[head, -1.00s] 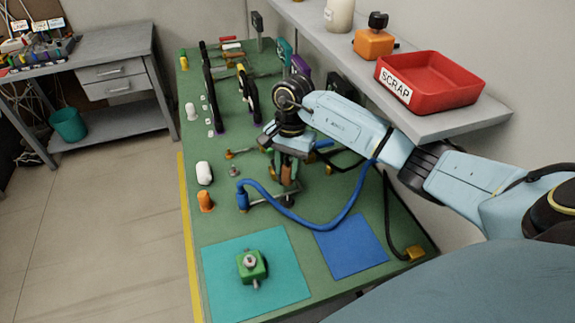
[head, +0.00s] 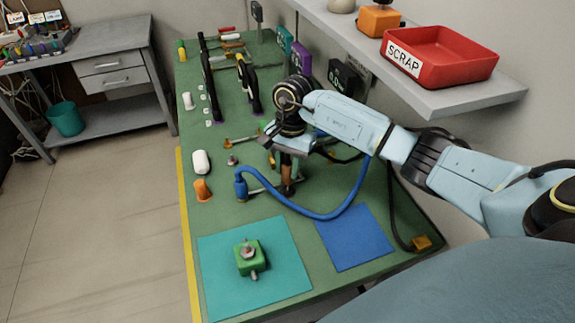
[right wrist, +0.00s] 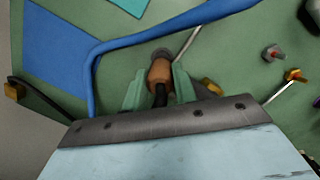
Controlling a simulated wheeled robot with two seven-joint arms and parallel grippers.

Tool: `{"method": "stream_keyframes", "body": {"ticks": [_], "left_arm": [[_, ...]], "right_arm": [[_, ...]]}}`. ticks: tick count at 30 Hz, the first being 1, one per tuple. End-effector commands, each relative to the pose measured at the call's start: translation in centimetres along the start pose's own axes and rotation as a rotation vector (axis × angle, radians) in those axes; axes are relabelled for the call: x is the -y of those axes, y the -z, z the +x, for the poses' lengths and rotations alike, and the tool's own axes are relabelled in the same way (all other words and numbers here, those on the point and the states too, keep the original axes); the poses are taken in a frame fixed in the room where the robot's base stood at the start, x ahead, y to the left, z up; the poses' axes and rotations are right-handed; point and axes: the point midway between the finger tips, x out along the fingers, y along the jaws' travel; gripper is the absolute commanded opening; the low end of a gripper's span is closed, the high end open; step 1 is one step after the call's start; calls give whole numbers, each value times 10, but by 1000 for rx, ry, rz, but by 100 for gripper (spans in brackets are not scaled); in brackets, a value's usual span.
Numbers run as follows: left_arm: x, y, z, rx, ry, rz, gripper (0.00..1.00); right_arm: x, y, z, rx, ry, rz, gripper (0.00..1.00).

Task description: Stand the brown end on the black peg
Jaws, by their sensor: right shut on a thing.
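My right gripper (right wrist: 158,80) is shut on the brown end (right wrist: 159,70), with a pale green finger on each side of it. A black cable runs back from the brown end under the gripper. In the head view the brown end (head: 287,172) hangs upright below my right wrist. A dark round piece, apparently the black peg (right wrist: 160,52), shows just past the tip of the brown end; it also shows right below it in the head view (head: 287,189). I cannot tell whether they touch or the end is seated. My left gripper is out of view.
A blue hose (head: 325,216) with a blue end (head: 241,186) loops beside the gripper. A green block (head: 250,258) lies on a teal mat (head: 215,295), next to a blue mat (head: 355,240). A shelf with a red scrap tray (head: 440,75) overhangs the back.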

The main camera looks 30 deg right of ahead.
Motion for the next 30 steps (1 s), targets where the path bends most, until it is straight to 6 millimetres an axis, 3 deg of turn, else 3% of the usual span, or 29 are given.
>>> {"method": "stream_keyframes", "body": {"ticks": [30], "left_arm": [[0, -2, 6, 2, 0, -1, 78]], "right_arm": [[0, 0, 0, -1, 0, -1, 5]]}}
